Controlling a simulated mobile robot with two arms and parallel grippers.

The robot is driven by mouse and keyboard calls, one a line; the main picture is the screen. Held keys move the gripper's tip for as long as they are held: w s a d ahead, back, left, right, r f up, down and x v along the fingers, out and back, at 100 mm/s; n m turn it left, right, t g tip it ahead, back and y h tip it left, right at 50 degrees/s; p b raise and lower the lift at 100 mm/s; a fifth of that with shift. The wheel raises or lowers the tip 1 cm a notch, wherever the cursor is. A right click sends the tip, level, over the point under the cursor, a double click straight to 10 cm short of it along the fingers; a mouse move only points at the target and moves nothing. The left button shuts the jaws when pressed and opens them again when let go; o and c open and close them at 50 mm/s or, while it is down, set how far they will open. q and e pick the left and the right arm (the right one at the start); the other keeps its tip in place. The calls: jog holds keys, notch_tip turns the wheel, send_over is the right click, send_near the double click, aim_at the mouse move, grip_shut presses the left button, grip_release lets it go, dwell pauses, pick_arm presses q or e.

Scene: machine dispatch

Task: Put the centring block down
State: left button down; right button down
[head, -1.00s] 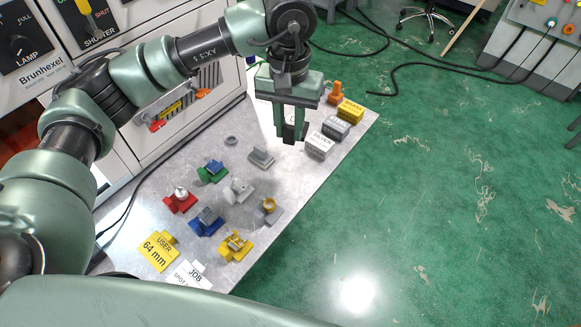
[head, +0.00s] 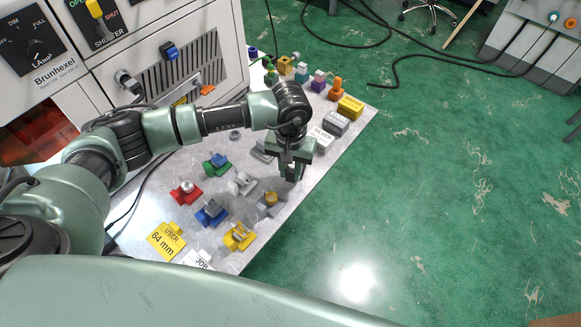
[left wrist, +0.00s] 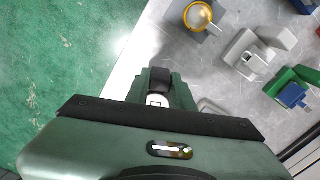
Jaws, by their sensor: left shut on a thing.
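My left gripper (head: 291,172) is shut on a small block, taken to be the centring block, above the right side of the grey table (head: 318,168). In the left wrist view its fingertips (left wrist: 158,90) are over the table near its edge, with a small pale and dark piece between them. The fingers hide most of the block, and I cannot tell whether it touches the table. The gripper is just behind a grey mount with a gold round part (head: 270,199), which also shows in the left wrist view (left wrist: 198,16). My right gripper is not in view.
Mounts in green (head: 217,166), red (head: 184,197), blue (head: 211,214) and yellow (head: 239,237) stand to the left and front. A silver-labelled block (head: 321,138) and a yellow block (head: 350,107) stand behind right. The table edge and green floor (head: 430,200) lie right.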

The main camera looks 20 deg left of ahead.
aim_at(291, 170)
pick_arm(q)
jog(key=shift+f+b, duration=0.2)
jog(key=shift+b, duration=0.1)
jog(key=c, duration=1.2)
grip_release()
jog(key=shift+r, duration=0.1)
jog(key=shift+r, duration=0.1)
jog(key=shift+r, duration=0.15)
notch_tip(291, 170, up, 12)
jog(key=b, duration=0.2)
jog(key=shift+b, duration=0.4)
